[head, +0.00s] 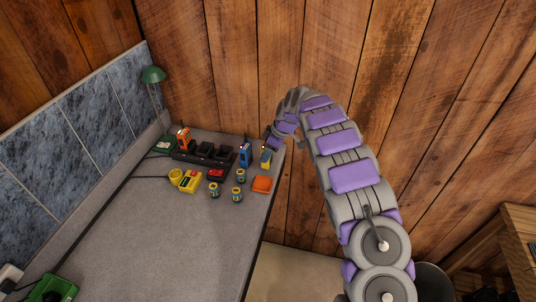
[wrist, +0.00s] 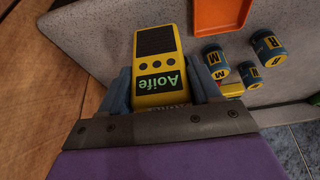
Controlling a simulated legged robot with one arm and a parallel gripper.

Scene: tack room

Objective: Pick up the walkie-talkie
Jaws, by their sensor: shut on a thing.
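A yellow walkie-talkie (wrist: 158,65) with a dark grille, several round buttons and a label reading "Aoife" sits between the two blue-grey fingers of my gripper (wrist: 160,92) in the wrist view. The fingers are shut on its sides. In the head view my gripper (head: 269,148) reaches down at the table's right edge, over the partly hidden yellow walkie-talkie (head: 266,157). I cannot tell whether it touches the table. A blue walkie-talkie (head: 246,154) stands just left of it, and an orange one (head: 184,140) stands in the black charger (head: 204,152).
An orange tray (head: 262,184) and several blue-and-yellow batteries (head: 237,194) lie close by. A yellow device (head: 190,182) and a red one (head: 215,174) lie further left.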

